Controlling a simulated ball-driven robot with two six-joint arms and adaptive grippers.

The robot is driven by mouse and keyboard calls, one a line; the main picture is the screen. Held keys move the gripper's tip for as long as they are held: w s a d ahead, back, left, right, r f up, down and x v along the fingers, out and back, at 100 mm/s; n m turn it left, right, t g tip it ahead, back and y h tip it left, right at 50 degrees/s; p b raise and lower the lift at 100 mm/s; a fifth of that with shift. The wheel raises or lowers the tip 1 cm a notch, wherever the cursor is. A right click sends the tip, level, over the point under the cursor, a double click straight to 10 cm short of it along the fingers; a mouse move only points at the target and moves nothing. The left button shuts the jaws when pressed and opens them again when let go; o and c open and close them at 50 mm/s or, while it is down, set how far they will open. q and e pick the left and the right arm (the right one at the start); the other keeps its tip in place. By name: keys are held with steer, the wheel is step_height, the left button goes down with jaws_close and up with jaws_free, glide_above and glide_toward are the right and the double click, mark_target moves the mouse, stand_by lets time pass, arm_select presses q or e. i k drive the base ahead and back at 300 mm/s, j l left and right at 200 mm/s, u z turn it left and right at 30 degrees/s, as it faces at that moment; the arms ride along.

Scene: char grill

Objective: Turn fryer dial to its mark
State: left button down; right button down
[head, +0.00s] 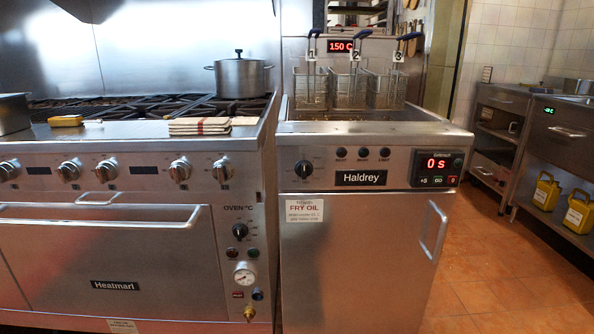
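The fryer (350,250) stands right of the stove, with a steel front labelled Haldrey. A red display (341,46) at the fryer's back reads 150 C. A timer panel (437,167) at the right of the front reads 0 s. Neither of my grippers shows in the head view.
Several wire baskets (349,90) with blue handles hang over the fryer's vat. The stove (110,255) at left carries a lidded pot (240,76), folded cloths (200,126) and its own knobs. Orange tiled floor (500,280) is open at right, before a counter with yellow jugs (578,212).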

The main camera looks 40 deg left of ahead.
mark_target(303, 168)
steer(key=u, duration=1.15)
